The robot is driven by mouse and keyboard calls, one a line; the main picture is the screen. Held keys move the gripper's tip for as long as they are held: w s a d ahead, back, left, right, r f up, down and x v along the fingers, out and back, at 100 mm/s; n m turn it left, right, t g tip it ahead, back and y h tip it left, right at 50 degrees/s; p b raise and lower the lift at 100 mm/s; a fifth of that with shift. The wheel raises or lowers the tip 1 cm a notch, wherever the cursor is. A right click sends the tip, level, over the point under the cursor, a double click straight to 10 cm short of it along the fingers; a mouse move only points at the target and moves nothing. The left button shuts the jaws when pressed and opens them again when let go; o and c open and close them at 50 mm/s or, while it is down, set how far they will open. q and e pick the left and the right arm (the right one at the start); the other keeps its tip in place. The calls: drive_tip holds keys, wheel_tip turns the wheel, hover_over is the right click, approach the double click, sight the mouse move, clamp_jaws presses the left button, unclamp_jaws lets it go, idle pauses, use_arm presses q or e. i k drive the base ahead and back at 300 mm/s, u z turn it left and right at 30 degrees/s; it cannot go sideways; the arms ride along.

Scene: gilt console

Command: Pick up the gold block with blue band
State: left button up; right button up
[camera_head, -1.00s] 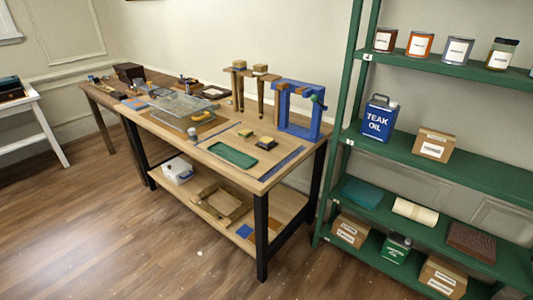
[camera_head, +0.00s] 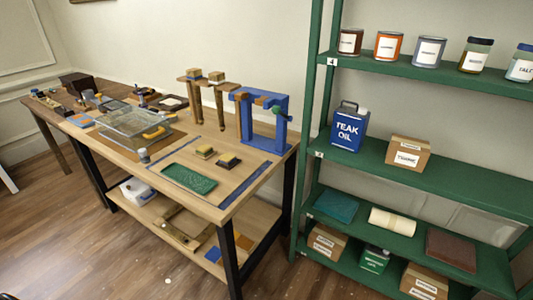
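Two small gold blocks sit on top of a gilt wooden console (camera_head: 203,84) at the back of the workbench. The left gold block (camera_head: 193,72) has a dark, bluish strip below its top. The right gold block (camera_head: 217,76) has a similar darker strip, too small to tell its colour. On the bench top lie a yellowish block (camera_head: 204,151) and a dark block with a pale top (camera_head: 229,160). Which one has the blue band is not certain at this size. Neither of my grippers is in view.
A blue clamp frame (camera_head: 265,120) stands right of the console. A green mat (camera_head: 188,179) and a clear box (camera_head: 135,128) lie on the workbench (camera_head: 225,205). A green shelf (camera_head: 435,175) with cans and cartons stands to the right. Wood floor is open in front.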

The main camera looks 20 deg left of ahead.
sight(228, 159)
drive_tip(key=z, duration=0.3)
drive_tip(key=i, duration=0.75)
drive_tip(key=u, duration=0.5)
drive_tip(key=i, duration=0.75)
drive_tip(key=u, duration=0.7)
